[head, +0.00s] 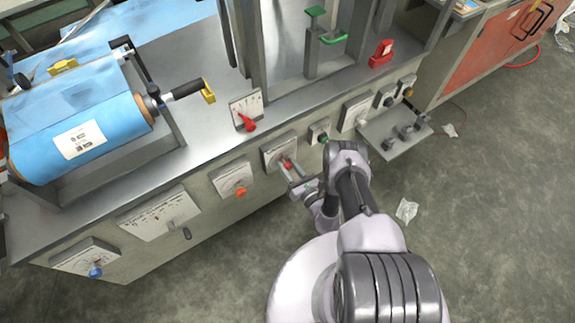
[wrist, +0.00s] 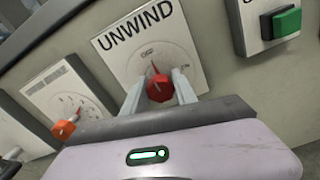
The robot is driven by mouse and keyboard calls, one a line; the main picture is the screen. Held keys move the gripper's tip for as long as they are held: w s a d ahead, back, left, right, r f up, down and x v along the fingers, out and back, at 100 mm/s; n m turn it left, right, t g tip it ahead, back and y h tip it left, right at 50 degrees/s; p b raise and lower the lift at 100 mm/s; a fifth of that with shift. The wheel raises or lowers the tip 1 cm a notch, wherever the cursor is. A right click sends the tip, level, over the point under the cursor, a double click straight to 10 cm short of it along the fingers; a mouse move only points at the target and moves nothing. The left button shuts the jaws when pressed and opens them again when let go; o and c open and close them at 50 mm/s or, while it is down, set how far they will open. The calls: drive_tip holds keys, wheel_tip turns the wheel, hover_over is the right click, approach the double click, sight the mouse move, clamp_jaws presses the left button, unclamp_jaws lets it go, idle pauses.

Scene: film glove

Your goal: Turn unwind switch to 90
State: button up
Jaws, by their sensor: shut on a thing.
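The unwind switch is a red knob (wrist: 159,86) on a white plate marked UNWIND (wrist: 145,45) in the wrist view. Its pointer is directed up toward the small OFF mark on the dial; the finer marks are too small to read. My gripper (wrist: 158,88) is shut on the red knob, with one pale finger on each side of it. In the head view the knob (head: 287,165) shows small on the machine's front, with my gripper (head: 289,173) at it.
An orange knob (wrist: 64,130) on another plate is to the left, and a green button (wrist: 287,22) is to the right. In the head view a small shelf (head: 392,143) juts out right of my arm. A blue film roll (head: 75,125) sits at the left.

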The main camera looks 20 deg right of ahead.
clamp_jaws()
drive_tip(key=shift+m, duration=0.4)
drive_tip(key=m, duration=0.4)
drive_tip(key=shift+w, duration=0.1)
drive_tip(key=m, duration=0.4)
drive_tip(key=shift+d+m, duration=0.1)
drive_tip(key=shift+m, duration=0.2)
drive_tip(key=m, duration=0.4)
drive_tip(key=shift+f+m, duration=0.1)
drive_tip(key=shift+m, duration=2.3)
